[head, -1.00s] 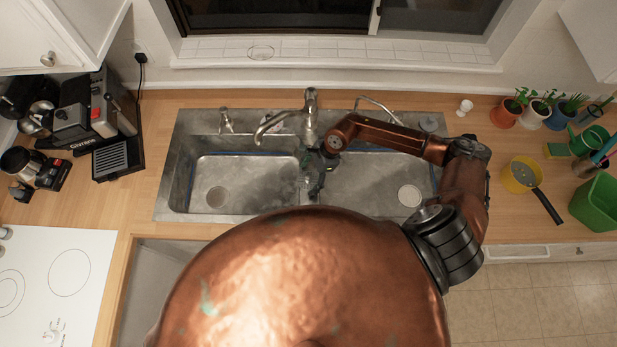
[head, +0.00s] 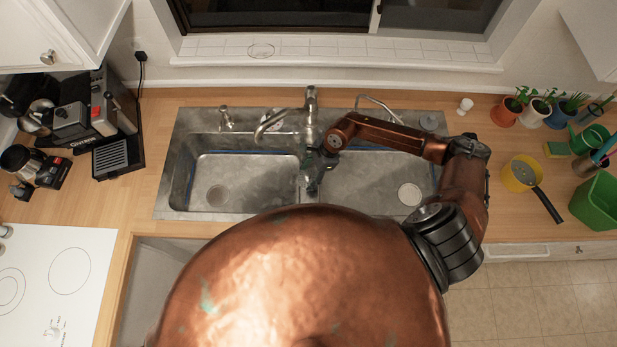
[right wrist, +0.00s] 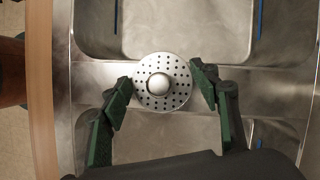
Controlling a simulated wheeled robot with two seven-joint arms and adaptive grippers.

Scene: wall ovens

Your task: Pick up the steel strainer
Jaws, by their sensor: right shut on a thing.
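The steel strainer (right wrist: 162,82) is a round, perforated disc with a central knob. In the right wrist view it sits between the two green-padded fingers of my right gripper (right wrist: 161,88), over the metal divider between the basins. The fingers are shut on its left and right edges. In the head view my right gripper (head: 313,172) points down at the sink divider, behind my copper-coloured body. The strainer is hidden or too small to make out there. Whether it still touches the divider cannot be told. My left gripper is not in view.
The steel sink has a left basin (head: 245,180) and a right basin (head: 375,180). The faucet (head: 310,115) stands close behind my right gripper. A yellow pan (head: 520,174), potted plants and a green bin (head: 597,200) stand right; a coffee machine (head: 90,115) stands left.

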